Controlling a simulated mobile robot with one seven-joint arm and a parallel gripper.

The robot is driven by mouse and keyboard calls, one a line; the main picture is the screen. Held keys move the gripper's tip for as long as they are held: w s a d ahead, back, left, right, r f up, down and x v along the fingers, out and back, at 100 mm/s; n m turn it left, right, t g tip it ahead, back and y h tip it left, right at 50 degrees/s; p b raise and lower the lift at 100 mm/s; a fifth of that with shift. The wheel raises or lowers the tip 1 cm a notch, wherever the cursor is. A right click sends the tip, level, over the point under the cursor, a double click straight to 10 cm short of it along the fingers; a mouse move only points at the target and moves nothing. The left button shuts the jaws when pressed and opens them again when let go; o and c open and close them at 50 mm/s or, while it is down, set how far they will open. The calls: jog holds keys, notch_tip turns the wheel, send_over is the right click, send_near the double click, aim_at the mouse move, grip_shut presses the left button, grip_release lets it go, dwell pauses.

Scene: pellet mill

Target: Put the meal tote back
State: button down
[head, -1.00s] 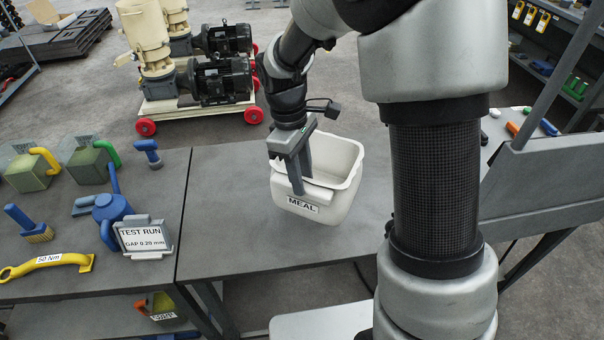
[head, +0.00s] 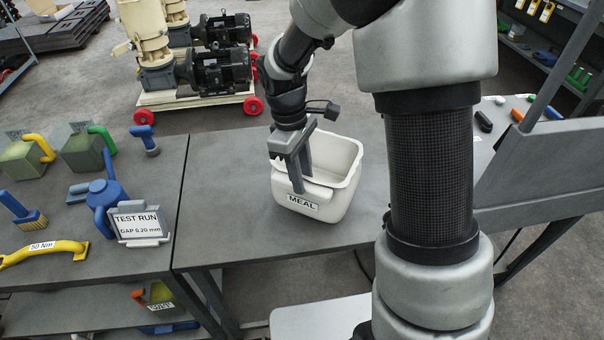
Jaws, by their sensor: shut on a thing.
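The white meal tote (head: 340,200), labelled MEAL, is at the middle of the grey bench, near its front edge. It looks upright and empty. My gripper (head: 297,185) comes down from above and is shut on the tote's left front rim, just over the label. I cannot tell whether the tote's base touches the bench top or is slightly above it.
The grey bench (head: 225,215) is clear left of the tote. Motors on a cart (head: 200,95) stand behind.

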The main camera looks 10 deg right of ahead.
jog(key=shift+f, duration=0.15)
jog(key=shift+f+b, duration=0.3)
jog(key=shift+f, duration=0.2)
dwell(0.4)
jog(key=shift+f+b, duration=0.4)
jog(key=shift+f, duration=0.25)
jog(key=shift+f+b, duration=0.4)
jog(key=shift+f, duration=0.3)
dwell(0.4)
jog(key=c, duration=1.3)
grip_release()
